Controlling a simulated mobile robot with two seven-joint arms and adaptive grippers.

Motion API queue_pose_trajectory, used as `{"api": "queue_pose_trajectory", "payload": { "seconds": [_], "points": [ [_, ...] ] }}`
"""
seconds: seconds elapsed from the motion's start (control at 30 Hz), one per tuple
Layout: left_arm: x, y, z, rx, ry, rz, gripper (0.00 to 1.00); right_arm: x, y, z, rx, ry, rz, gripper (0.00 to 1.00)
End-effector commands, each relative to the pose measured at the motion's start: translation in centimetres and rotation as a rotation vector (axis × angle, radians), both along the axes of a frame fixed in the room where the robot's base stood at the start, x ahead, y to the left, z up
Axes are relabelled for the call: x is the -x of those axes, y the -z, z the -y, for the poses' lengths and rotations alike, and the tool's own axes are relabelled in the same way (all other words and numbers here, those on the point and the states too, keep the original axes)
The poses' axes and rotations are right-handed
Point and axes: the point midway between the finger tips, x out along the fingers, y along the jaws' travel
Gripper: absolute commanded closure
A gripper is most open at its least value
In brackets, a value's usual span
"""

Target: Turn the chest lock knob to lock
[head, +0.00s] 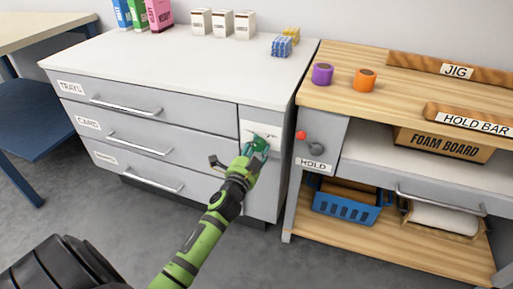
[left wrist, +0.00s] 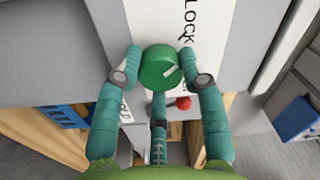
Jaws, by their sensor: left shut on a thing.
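The chest (head: 150,70) is the grey cabinet with three labelled drawers and a narrow panel at its right front. My left gripper (head: 260,145) is at this plate. In the left wrist view its teal fingers (left wrist: 160,75) are shut on the knob, one on each side. In the head view the gripper hides the knob. My right gripper is not in view.
A workbench stands close on the right, with a red-tipped HOLD lever (head: 301,135) beside the chest. A blue basket (head: 345,208) is on its lower shelf. Purple (head: 322,74) and orange (head: 365,80) rolls lie on top. Grey floor in front is clear.

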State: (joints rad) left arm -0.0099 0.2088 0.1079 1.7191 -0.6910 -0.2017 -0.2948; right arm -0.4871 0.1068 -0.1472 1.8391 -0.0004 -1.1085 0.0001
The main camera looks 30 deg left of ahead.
Motion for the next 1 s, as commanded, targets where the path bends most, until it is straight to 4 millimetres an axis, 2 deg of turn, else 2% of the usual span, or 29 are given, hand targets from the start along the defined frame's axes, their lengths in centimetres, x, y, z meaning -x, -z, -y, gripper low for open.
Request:
{"api": "queue_pose_trajectory", "payload": {
  "seconds": [0.3,0.77,0.8,0.83,1.0],
  "points": [
    [-0.04,-0.26,-0.38,0.084,-0.008,0.024,0.92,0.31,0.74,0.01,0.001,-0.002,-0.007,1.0],
    [-0.04,-0.23,-0.38,0.096,-0.007,0.027,0.92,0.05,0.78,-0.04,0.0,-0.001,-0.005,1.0],
    [-0.04,-0.24,-0.37,0.096,-0.007,0.027,0.44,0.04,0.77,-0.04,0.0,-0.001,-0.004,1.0],
    [-0.03,-0.22,-0.35,0.096,-0.007,0.026,0.36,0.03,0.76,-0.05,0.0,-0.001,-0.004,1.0],
    [-0.02,-0.13,-0.2,0.095,-0.004,0.025,0.36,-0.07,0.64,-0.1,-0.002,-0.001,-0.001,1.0]
  ]
}}
